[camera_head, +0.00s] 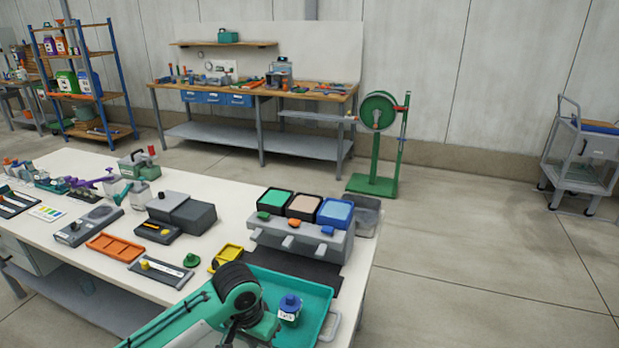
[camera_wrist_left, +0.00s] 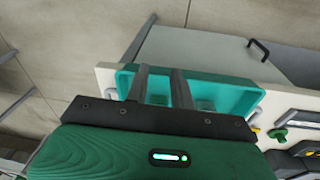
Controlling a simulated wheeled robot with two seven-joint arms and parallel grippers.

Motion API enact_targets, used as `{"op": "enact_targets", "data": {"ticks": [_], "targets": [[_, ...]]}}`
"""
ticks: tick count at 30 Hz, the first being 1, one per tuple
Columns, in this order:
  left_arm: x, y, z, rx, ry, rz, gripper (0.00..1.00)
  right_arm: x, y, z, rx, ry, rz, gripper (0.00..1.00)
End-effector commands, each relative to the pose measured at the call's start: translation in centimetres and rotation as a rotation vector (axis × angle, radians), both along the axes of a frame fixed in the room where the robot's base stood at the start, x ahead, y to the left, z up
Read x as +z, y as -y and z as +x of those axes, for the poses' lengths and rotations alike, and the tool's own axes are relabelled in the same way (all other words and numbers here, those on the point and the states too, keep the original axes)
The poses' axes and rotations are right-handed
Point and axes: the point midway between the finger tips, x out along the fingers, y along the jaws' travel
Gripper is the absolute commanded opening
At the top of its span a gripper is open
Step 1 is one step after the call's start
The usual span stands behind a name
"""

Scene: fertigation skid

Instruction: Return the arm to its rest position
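My left arm, green with a black joint (camera_head: 238,283), reaches in from the bottom over the teal tray (camera_head: 318,292) at the near right corner of the white bench. Its gripper fingers are hidden in the head view. In the left wrist view my left gripper (camera_wrist_left: 160,72) shows two grey fingers apart, with nothing between them. They lie across the view of the teal tray (camera_wrist_left: 240,95); whether they touch it I cannot tell. A jar with a blue lid (camera_head: 290,304) stands in the tray, right of the arm. My right gripper is in neither view.
A grey rack with three coloured bins (camera_head: 297,240) stands behind the tray. A yellow bin (camera_head: 227,257), an orange tray (camera_head: 114,247) and a grey box (camera_head: 187,213) lie left of it on the bench (camera_head: 88,160).

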Motion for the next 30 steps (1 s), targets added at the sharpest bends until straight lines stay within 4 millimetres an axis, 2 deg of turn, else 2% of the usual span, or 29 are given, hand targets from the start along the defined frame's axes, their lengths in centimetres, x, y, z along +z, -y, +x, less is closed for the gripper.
{"op": "enact_targets", "data": {"ticks": [9,15,23,30], "targets": [[-3.1,2.6,-5.4,-0.038,0.065,-0.136,0.24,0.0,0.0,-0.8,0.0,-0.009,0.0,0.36],[-4.5,2.3,-8.8,-0.007,0.125,-0.199,0.24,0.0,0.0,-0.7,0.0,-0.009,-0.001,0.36],[-6.0,-0.5,-13.4,0.084,0.195,-0.206,0.24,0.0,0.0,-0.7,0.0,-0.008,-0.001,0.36],[-7.0,-5.3,-18.1,0.184,0.239,-0.13,0.24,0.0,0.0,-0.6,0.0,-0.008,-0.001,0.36]]}}
